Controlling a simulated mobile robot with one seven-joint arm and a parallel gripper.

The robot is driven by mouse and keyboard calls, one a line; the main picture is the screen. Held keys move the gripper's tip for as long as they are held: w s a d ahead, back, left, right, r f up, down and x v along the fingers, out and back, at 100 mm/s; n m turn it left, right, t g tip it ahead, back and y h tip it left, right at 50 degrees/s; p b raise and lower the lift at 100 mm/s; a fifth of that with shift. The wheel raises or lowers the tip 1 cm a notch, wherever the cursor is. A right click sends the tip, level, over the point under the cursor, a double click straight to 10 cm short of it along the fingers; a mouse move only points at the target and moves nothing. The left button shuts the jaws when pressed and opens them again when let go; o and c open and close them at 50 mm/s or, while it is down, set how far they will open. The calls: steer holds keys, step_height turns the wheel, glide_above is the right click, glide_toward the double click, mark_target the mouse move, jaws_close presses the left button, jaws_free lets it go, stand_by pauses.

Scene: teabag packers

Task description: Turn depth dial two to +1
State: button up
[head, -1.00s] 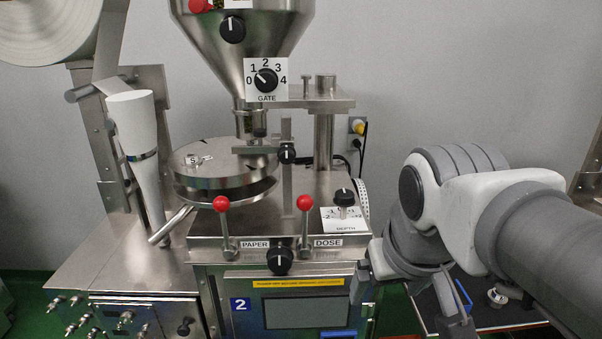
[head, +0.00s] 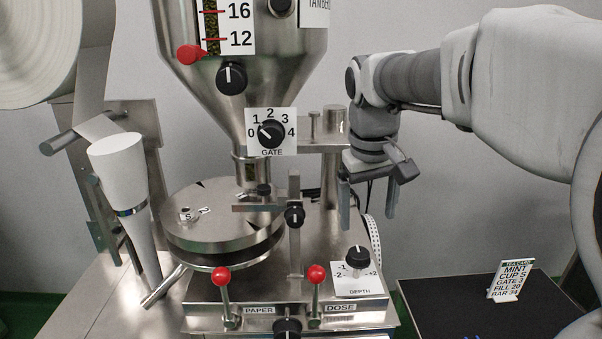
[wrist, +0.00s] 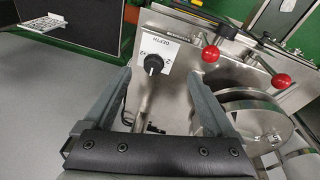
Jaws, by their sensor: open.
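The depth dial (head: 358,257) is a black knob on a white plate marked DEPTH (head: 359,283), at the right front of the machine top. Its plate shows -2, -1 and +2; the knob hides part of the scale. In the wrist view the dial (wrist: 154,63) shows ahead, between the fingers. The machine bears a 2 in the earlier head view. My gripper (head: 367,220) is open and empty, pointing down behind and above the dial, apart from it. The wrist view shows both fingers (wrist: 164,95) spread wide.
Red-knobbed PAPER (head: 222,274) and DOSE (head: 317,274) levers stand left of the dial. The round metal drum (head: 222,215) and GATE dial (head: 271,133) are farther left. A tea card (head: 511,281) stands on a black table (head: 470,300) at right. Space above the dial looks clear.

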steer(key=g+y+p, duration=0.1)
steer(key=g+p, duration=0.1)
steer(key=p, duration=0.2)
glide_toward(359, 252)
steer(key=shift+n, duration=0.4)
step_height(359, 252, down, 9)
steer(key=shift+r+p, duration=0.15)
steer(key=shift+p, duration=0.4)
steer(key=c, duration=1.4)
steer(key=shift+o, duration=0.2)
